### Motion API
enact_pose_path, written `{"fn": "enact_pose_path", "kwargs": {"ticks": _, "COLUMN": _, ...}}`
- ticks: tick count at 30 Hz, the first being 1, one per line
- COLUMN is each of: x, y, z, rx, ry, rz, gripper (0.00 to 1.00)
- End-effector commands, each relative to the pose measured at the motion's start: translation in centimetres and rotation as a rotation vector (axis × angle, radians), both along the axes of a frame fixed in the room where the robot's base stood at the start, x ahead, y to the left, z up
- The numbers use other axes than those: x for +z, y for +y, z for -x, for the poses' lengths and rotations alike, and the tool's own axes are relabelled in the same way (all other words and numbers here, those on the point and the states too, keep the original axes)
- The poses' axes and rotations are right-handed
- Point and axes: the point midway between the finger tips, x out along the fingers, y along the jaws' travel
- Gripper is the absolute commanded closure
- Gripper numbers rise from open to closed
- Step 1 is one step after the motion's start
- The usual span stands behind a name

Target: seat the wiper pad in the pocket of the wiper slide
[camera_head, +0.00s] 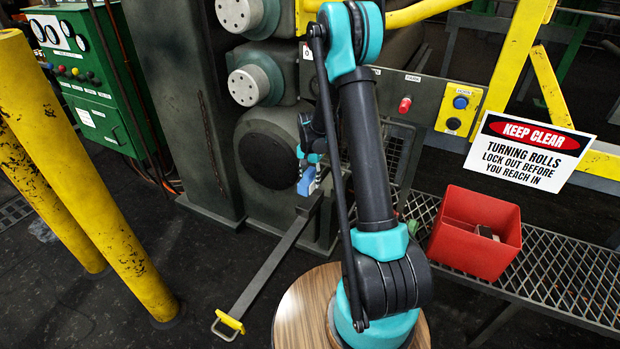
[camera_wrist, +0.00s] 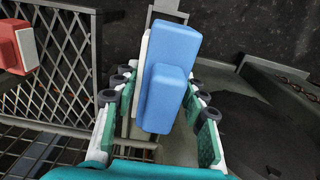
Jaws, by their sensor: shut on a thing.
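The wiper pad (camera_wrist: 172,45) is a blue stepped block with a pale backing along its left side in the wrist view. My gripper (camera_wrist: 157,92) holds it between its green-padded fingers. In the head view the blue pad (camera_head: 306,186) shows small beside my arm, just above the inner end of the wiper slide (camera_head: 268,270). The slide is a long grey bar with a yellow grip (camera_head: 231,322) at its near end. In the wrist view part of the slide (camera_wrist: 164,6) shows behind the pad. The pocket is hidden, and I cannot tell whether the pad touches it.
A dark roll end (camera_head: 270,148) and machine frame stand behind the pad. A mesh guard (camera_wrist: 62,65) lies close on the left in the wrist view. A red bin (camera_head: 470,245) rests on the grating at right. Yellow posts (camera_head: 90,170) stand at left.

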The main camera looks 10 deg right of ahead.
Motion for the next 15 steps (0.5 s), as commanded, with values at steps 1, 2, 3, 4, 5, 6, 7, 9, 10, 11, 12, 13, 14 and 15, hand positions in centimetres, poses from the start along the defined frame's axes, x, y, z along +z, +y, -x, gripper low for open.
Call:
{"fn": "enact_pose_path", "kwargs": {"ticks": 1, "x": -0.4, "y": 0.0, "z": 0.0, "rx": 0.0, "ry": 0.0, "rz": 0.0, "gripper": 1.0}}
{"fn": "enact_pose_path", "kwargs": {"ticks": 2, "x": -0.7, "y": 0.0, "z": 0.0, "rx": 0.0, "ry": 0.0, "rz": 0.0, "gripper": 1.0}}
{"fn": "enact_pose_path", "kwargs": {"ticks": 3, "x": -1.1, "y": 0.0, "z": 0.0, "rx": 0.0, "ry": 0.0, "rz": 0.0, "gripper": 1.0}}
{"fn": "enact_pose_path", "kwargs": {"ticks": 4, "x": -1.4, "y": 0.0, "z": 0.0, "rx": 0.0, "ry": 0.0, "rz": 0.0, "gripper": 1.0}}
{"fn": "enact_pose_path", "kwargs": {"ticks": 5, "x": -1.6, "y": 0.0, "z": 0.0, "rx": 0.0, "ry": 0.0, "rz": 0.0, "gripper": 1.0}}
{"fn": "enact_pose_path", "kwargs": {"ticks": 6, "x": -2.0, "y": 0.0, "z": 0.0, "rx": 0.0, "ry": 0.0, "rz": 0.0, "gripper": 1.0}}
{"fn": "enact_pose_path", "kwargs": {"ticks": 7, "x": -2.3, "y": 0.0, "z": 0.0, "rx": 0.0, "ry": 0.0, "rz": 0.0, "gripper": 1.0}}
{"fn": "enact_pose_path", "kwargs": {"ticks": 9, "x": -2.9, "y": 0.0, "z": 0.0, "rx": 0.0, "ry": 0.0, "rz": 0.0, "gripper": 1.0}}
{"fn": "enact_pose_path", "kwargs": {"ticks": 10, "x": -3.1, "y": 0.0, "z": 0.0, "rx": 0.0, "ry": 0.0, "rz": 0.0, "gripper": 1.0}}
{"fn": "enact_pose_path", "kwargs": {"ticks": 11, "x": -3.3, "y": 0.0, "z": 0.0, "rx": 0.0, "ry": 0.0, "rz": 0.0, "gripper": 1.0}}
{"fn": "enact_pose_path", "kwargs": {"ticks": 12, "x": -3.6, "y": 0.0, "z": 0.0, "rx": 0.0, "ry": 0.0, "rz": 0.0, "gripper": 1.0}}
{"fn": "enact_pose_path", "kwargs": {"ticks": 13, "x": -3.8, "y": 0.0, "z": 0.0, "rx": 0.0, "ry": 0.0, "rz": 0.0, "gripper": 1.0}}
{"fn": "enact_pose_path", "kwargs": {"ticks": 14, "x": -4.0, "y": 0.0, "z": 0.0, "rx": 0.001, "ry": 0.0, "rz": 0.0, "gripper": 1.0}}
{"fn": "enact_pose_path", "kwargs": {"ticks": 15, "x": -4.2, "y": 0.0, "z": 0.0, "rx": 0.001, "ry": 0.0, "rz": 0.0, "gripper": 1.0}}
